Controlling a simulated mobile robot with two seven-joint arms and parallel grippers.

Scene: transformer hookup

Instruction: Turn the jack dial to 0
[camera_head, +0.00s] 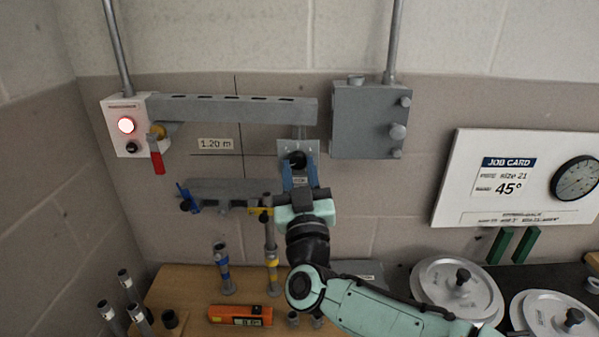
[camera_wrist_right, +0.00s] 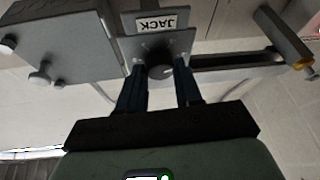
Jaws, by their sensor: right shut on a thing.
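The jack dial is a round black knob (camera_head: 298,160) on a small grey wall plate (camera_head: 311,147). In the right wrist view the dial (camera_wrist_right: 160,70) shows on its plate under a label reading JACK (camera_wrist_right: 156,22), upside down. My right gripper (camera_head: 299,168) reaches up from below, its two blue fingers on either side of the dial and shut on it. The fingers (camera_wrist_right: 160,78) also flank the knob in the right wrist view. The dial's setting is too small to read. My left gripper is not in view.
A grey box (camera_head: 366,122) is right of the dial, and a long grey rail (camera_head: 230,110) is above left. The bench below holds pipes, an orange level (camera_head: 240,315) and round lids (camera_head: 455,288).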

